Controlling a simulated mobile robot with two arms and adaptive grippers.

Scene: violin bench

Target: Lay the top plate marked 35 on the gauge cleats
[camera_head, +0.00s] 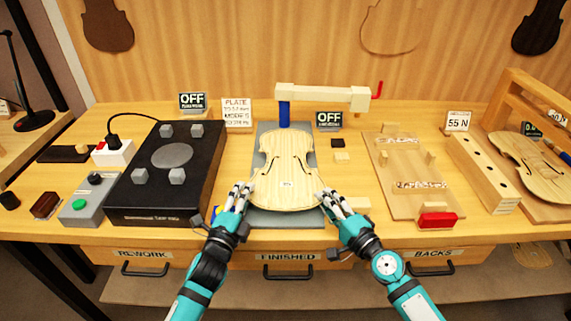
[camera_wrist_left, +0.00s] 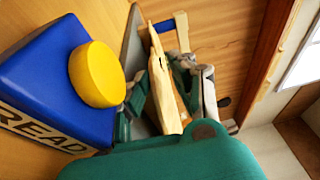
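The pale violin-shaped top plate (camera_head: 285,168) is at the middle of the bench, over the grey base of the gauge (camera_head: 285,218). Its small white label is too small to read surely. My left gripper (camera_head: 243,194) is at the plate's left lower edge. In the left wrist view the plate (camera_wrist_left: 165,92) shows edge-on between its fingers (camera_wrist_left: 168,95), which look shut on it. My right gripper (camera_head: 328,198) meets the right lower edge in the same way. The plate hides the cleats and appears slightly above the base.
A blue READ box with a yellow button (camera_wrist_left: 97,74) stands close beside my left gripper. The gauge's cream arm (camera_head: 322,95) spans behind the plate on a blue post (camera_head: 284,113). A black shaker box (camera_head: 165,180) is left; a wooden board with cleats (camera_head: 408,175) is right.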

